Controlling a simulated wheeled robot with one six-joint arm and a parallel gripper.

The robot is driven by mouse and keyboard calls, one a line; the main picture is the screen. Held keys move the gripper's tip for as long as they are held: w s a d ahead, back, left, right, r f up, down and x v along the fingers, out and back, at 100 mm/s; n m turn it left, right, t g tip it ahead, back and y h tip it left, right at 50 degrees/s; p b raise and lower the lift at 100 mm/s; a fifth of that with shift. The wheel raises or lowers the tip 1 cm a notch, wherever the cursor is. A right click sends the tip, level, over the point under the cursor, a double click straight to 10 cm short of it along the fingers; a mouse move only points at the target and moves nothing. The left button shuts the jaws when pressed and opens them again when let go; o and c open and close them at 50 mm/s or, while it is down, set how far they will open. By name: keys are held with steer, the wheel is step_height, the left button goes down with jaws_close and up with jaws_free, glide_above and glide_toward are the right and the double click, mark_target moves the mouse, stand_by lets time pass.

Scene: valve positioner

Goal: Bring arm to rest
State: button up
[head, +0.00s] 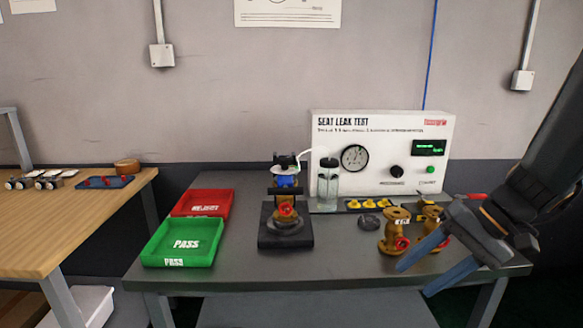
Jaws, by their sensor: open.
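My gripper (424,266) is at the right of the head view, in front of the bench's right end. Its two blue-grey fingers point down and left, spread apart, with nothing between them. My dark arm comes in from the right edge. A brass valve (393,232) with a red part stands on the bench just beyond the fingers. A second brass valve (430,214) with a red lever is behind it, partly hidden by my gripper. I cannot tell whether the fingers touch a valve.
The grey bench (345,270) carries a seat leak test panel (400,135), a fixture (285,238) holding a valve, a glass jar (328,186), a green PASS tray (183,243) and a red tray (201,203). A wooden table (60,230) stands left. The bench's front middle is clear.

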steer(key=s+a+n+g+h+p, duration=0.1)
steer(key=s+a+n+h+p, duration=0.3)
steer(key=s, duration=0.5)
steer(key=a+h+p, duration=0.2)
steer(key=h, duration=0.1)
steer(key=shift+a+r, duration=0.4)
